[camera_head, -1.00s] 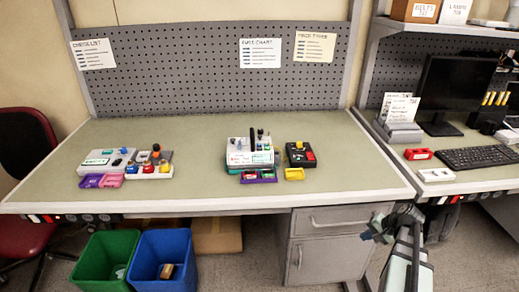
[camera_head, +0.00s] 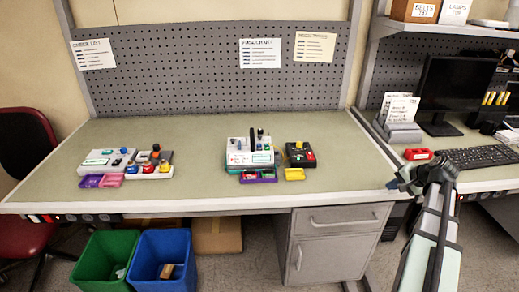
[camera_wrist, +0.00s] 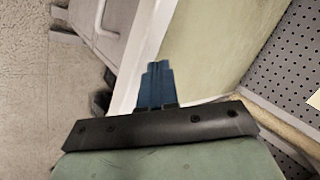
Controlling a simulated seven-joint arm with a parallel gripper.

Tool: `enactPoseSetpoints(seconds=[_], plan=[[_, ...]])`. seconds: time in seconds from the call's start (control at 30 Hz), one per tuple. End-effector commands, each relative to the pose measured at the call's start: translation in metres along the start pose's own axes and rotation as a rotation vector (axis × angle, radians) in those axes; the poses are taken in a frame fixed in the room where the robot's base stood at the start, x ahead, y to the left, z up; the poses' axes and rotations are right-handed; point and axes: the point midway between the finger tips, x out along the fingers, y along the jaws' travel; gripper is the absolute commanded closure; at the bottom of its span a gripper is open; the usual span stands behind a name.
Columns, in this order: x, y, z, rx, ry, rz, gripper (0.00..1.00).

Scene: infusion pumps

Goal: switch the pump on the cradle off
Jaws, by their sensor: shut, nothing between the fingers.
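Two groups of devices stand on the green bench top (camera_head: 215,135). One is a white unit (camera_head: 240,155) right of centre, with knobs and a dark upright part, standing on a green base. The other is a white unit (camera_head: 106,161) at the left, with a green-edged label and dark buttons. I cannot tell at this size which is the pump on the cradle, nor the state of its switch. My gripper (camera_head: 392,185) is at the bench's right front corner, well right of both. In the wrist view its blue fingers (camera_wrist: 157,82) are together and hold nothing.
A black box (camera_head: 300,154) with a red button and a yellow tray (camera_head: 294,174) sit right of the central unit. Purple (camera_head: 91,181) and pink trays lie at the left. Green (camera_head: 107,262) and blue (camera_head: 164,260) bins stand below. The bench's right part is clear.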

Motion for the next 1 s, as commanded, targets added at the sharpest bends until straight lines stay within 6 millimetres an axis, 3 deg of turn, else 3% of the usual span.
enactPoseSetpoints(seconds=[0.47, 1.0], plan=[[0.047, -0.121, 0.028, -0.083, -0.014, 0.082, 1.0], [0.083, -0.268, 0.09, -0.178, 0.019, 0.137, 1.0]])
